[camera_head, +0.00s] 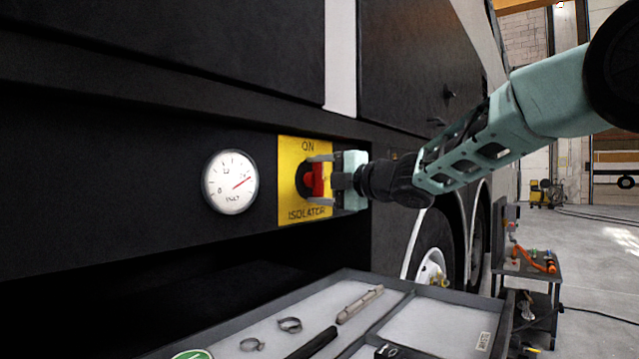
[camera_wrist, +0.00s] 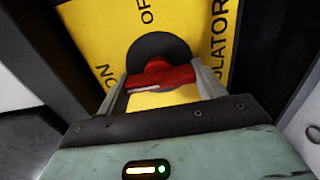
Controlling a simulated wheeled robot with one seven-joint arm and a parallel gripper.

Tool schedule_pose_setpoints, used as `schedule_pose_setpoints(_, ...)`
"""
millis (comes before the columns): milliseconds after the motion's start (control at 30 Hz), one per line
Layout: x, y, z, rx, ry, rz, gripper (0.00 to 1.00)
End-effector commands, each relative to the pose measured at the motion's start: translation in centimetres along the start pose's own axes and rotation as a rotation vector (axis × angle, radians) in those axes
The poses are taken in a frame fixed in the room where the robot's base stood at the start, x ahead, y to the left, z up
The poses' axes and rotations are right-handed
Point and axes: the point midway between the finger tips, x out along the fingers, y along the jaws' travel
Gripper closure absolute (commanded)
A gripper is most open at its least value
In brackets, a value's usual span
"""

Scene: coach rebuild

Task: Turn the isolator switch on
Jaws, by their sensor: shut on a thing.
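The isolator switch has a red handle (camera_head: 318,180) on a black round base, mounted on a yellow plate (camera_head: 290,208) marked ON at the top and ISOLATOR at the bottom. My gripper (camera_head: 320,180) reaches in from the right, its fingers above and below the handle. In the head view the handle looks roughly upright. In the wrist view the red handle (camera_wrist: 160,75) lies across between my fingertips (camera_wrist: 162,85), one at each end. A white mark on it lies toward its left end, on the side of the ON lettering. Part of the OFF lettering shows at the top.
A white round gauge (camera_head: 230,182) with a red needle pointing up and right sits left of the plate. Below is a grey tray (camera_head: 420,322) with clamps and tools. A cart (camera_head: 530,275) stands to the right on open floor.

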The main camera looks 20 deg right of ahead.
Motion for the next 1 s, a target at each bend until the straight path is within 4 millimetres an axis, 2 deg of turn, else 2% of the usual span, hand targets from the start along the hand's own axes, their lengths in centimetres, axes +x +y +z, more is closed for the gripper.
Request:
schedule_pose_setpoints(200,0.0,-0.1,0.0,-0.003,0.001,-0.003,0.55)
schedule_pose_setpoints(233,0.0,-0.1,0.0,-0.003,0.001,-0.003,0.29)
schedule_pose_setpoints(300,0.0,-0.1,0.0,-0.003,0.001,-0.003,0.10)
schedule_pose_setpoints(667,-0.4,0.0,0.0,-0.001,0.000,-0.001,0.10)
schedule_pose_setpoints(833,-2.7,0.0,0.0,-0.002,-0.002,0.000,0.10)
schedule_pose_setpoints(1000,-6.6,0.0,0.1,-0.003,-0.003,-0.001,0.10)
